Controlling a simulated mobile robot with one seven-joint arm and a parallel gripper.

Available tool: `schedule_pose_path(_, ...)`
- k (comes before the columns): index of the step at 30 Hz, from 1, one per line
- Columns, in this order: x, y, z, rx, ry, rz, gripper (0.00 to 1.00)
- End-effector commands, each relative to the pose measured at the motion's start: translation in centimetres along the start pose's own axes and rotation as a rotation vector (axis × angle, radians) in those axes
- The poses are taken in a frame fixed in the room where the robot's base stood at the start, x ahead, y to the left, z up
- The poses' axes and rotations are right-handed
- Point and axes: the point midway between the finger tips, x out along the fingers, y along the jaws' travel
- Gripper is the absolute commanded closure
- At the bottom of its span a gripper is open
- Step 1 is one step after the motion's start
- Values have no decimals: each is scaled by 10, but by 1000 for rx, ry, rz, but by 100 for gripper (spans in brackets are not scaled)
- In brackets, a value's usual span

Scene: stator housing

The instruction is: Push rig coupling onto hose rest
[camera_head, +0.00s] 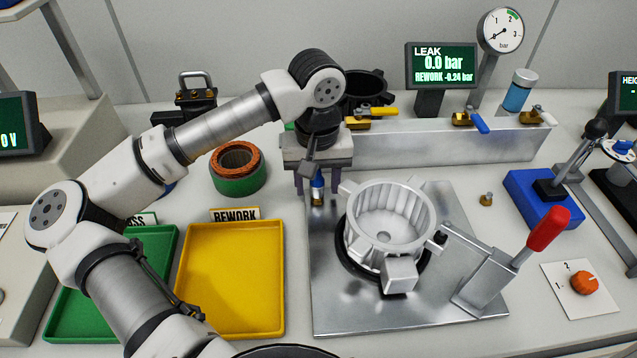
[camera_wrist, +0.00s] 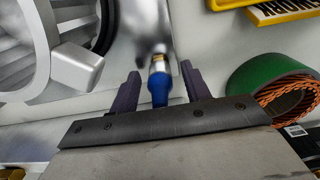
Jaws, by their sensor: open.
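The rig coupling (camera_head: 317,190), a small blue piece with a pale metal end, is by the left edge of the shiny plate. It also shows in the wrist view (camera_wrist: 158,87), between the two dark purple fingers. My gripper (camera_head: 317,182) is open around the coupling. In the wrist view my gripper (camera_wrist: 160,80) shows a gap on each side of the coupling, and neither finger visibly touches it. What the coupling's lower end rests on is hard to see. I cannot pick out the hose rest with certainty in either view.
A pale stator housing (camera_head: 390,225) stands right of my gripper, by a red-handled clamp (camera_head: 547,230). A copper-wound green ring (camera_head: 238,170) stands left, behind the yellow tray (camera_head: 235,280). A metal manifold bar (camera_head: 440,147) with valves runs behind. A small brass fitting (camera_head: 486,199) stands farther right.

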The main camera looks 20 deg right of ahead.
Motion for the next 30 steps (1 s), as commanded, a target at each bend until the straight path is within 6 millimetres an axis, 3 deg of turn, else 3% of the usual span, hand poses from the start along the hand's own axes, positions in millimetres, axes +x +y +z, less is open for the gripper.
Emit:
schedule_pose_path(25, -1, 0, 0, 0, 0, 0, 53)
schedule_pose_path(30, -1, 0, 0, 0, 0, 0, 72)
